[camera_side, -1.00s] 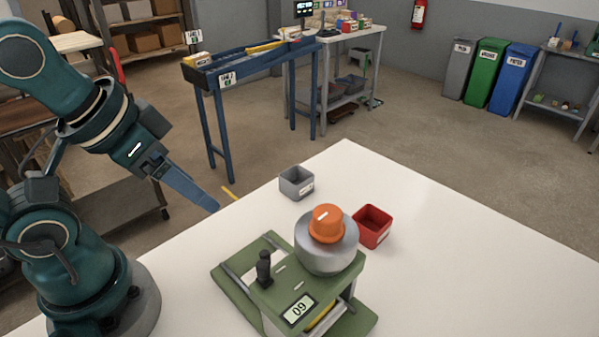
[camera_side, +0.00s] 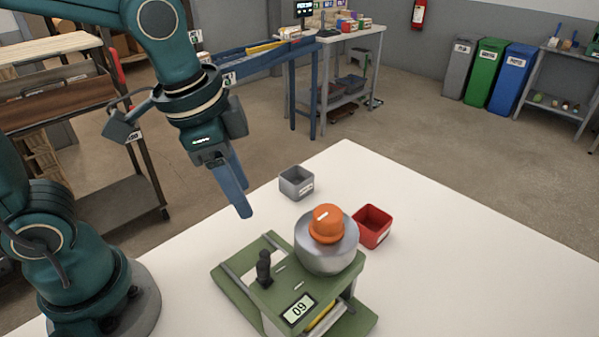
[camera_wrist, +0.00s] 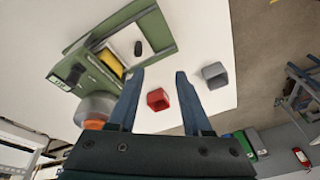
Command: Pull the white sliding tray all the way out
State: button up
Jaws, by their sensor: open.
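A green press-like fixture (camera_side: 250,312) with a base frame and rails stands on the white table; it also shows in the wrist view (camera_wrist: 82,58). A white surface shows inside its frame; I cannot tell whether it is the tray or the tabletop. A black knob (camera_side: 264,268) stands at the fixture's left side and shows over that white area in the wrist view (camera_wrist: 138,48). A yellow part (camera_wrist: 108,64) sits under the bridge. My gripper (camera_side: 243,213) is open and empty, above the table and apart from the fixture; its fingers show in the wrist view (camera_wrist: 160,73).
A grey cylinder (camera_side: 325,257) with an orange cap (camera_side: 326,223) tops the fixture. A grey box (camera_side: 296,183) and a red box (camera_side: 372,227) stand behind it on the table (camera_side: 480,265). The table's right side is clear.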

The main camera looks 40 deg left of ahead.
aim_at(264, 252)
jog(key=d+f+g, duration=0.1)
jog(key=d+f+m, duration=0.1)
jog(key=f, duration=0.1)
jog(key=d+f+m+g, duration=0.1)
jog(key=f, duration=0.1)
jog(key=shift+w+d+g, duration=0.2)
jog(key=shift+w+g, duration=0.1)
jog(key=shift+s+d+f, duration=0.15)
jog(key=shift+s+f, duration=0.1)
jog(key=shift+f, duration=2.65)
grip_shut()
